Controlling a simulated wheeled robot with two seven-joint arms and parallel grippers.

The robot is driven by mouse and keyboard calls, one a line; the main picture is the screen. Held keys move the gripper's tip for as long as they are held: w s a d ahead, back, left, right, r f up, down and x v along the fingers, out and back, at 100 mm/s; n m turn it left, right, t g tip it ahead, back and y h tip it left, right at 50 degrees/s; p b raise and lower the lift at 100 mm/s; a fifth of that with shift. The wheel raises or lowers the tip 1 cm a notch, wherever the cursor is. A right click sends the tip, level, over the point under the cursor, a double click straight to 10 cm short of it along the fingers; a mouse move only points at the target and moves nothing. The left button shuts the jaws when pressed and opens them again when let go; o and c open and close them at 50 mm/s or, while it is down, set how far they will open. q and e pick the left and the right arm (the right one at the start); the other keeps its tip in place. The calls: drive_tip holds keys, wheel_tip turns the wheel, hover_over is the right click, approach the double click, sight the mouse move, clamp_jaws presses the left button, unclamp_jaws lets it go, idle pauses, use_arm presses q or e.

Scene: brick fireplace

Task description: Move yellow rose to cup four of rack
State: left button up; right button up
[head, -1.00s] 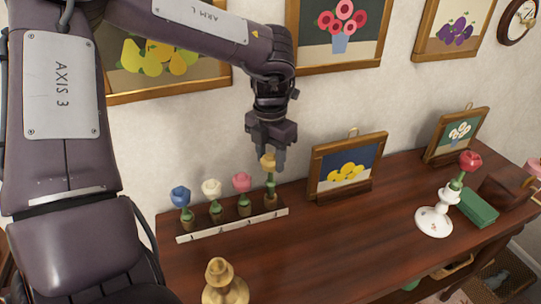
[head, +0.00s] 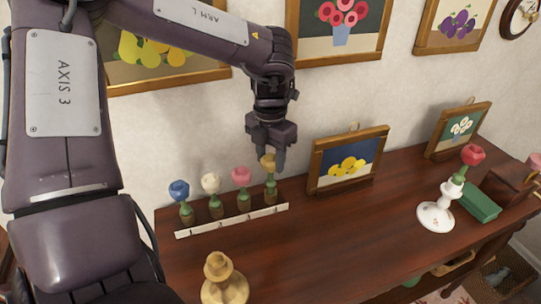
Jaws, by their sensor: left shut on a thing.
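The yellow rose (head: 268,163) stands upright in the rightmost cup of the rack. The rack (head: 232,221) is a dark wooden strip with a white front edge at the back left of the table. Its other cups hold a blue rose (head: 179,190), a white rose (head: 211,183) and a pink rose (head: 242,175). My left gripper (head: 269,158) points down over the rightmost cup and is shut on the yellow rose at its head. The fingers hide part of the bloom. My right gripper is not in view.
A yellow turned stand (head: 223,282) is at the front left of the table (head: 330,245). A white vase (head: 436,214) with a red rose (head: 472,155), a green box (head: 479,202) and small framed pictures (head: 346,163) stand to the right. The table's middle is clear.

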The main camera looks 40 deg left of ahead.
sight(270, 176)
use_arm(q)
drive_tip(key=shift+f+b, duration=0.6)
drive_tip(key=shift+f, duration=0.35)
drive_tip(key=shift+s+a+f, duration=0.1)
drive_tip(key=shift+a+f, duration=0.05)
drive_tip(key=shift+f, duration=0.2)
drive_tip(key=o, duration=0.9)
drive_tip(key=shift+s+a+f+b, duration=0.1)
drive_tip(key=shift+a+f+b, duration=0.05)
drive_tip(key=shift+b, duration=0.2)
